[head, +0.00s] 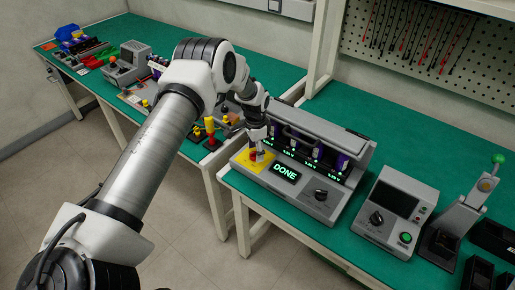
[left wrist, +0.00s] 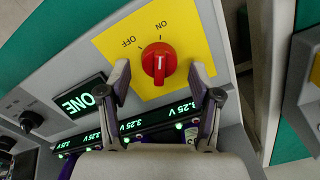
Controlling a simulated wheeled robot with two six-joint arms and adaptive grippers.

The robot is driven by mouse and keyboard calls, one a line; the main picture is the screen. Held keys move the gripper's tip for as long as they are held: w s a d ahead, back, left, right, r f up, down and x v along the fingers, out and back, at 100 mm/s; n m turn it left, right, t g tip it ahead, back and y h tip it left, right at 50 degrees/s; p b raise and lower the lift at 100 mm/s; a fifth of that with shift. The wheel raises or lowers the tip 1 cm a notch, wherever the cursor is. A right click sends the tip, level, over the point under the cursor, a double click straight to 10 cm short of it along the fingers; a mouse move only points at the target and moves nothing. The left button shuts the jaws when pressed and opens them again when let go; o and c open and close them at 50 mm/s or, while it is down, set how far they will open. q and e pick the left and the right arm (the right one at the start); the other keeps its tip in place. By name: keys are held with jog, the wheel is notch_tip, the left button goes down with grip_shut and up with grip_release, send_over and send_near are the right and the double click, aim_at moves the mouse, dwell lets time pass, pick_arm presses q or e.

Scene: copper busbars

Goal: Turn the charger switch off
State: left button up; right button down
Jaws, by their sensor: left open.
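The charger (head: 335,148) stands on the green bench with a lit display (head: 286,172) reading DONE. Its yellow panel (head: 247,167) carries the red rotary switch, a round knob (left wrist: 158,63) with a white line. In the left wrist view the line points up towards the ON mark (left wrist: 161,25); the OFF mark (left wrist: 129,41) is to its left. My left gripper (head: 257,153) is over the yellow panel, pointing down. In the left wrist view its open fingers (left wrist: 161,72) are on either side of the knob, with visible gaps. My right gripper is not in view.
Lit cell slots showing 3.25 V (left wrist: 175,108) line the charger beside the knob. A black dial (head: 321,195) is on its front. A grey meter box (head: 388,213) and a stand with a green knob (head: 468,205) are to the right. Bench space behind the charger is clear.

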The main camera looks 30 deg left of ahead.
pick_arm(q)
jog(key=shift+f, duration=0.2)
jog(key=shift+s, duration=0.1)
jog(key=c, duration=1.1)
jog(key=shift+c, duration=0.2)
jog(key=shift+n, duration=0.4)
jog(key=n, duration=0.5)
jog(key=shift+b, duration=0.35)
jog(key=n, duration=0.6)
jog(key=shift+a, duration=0.1)
jog(key=shift+n, duration=0.3)
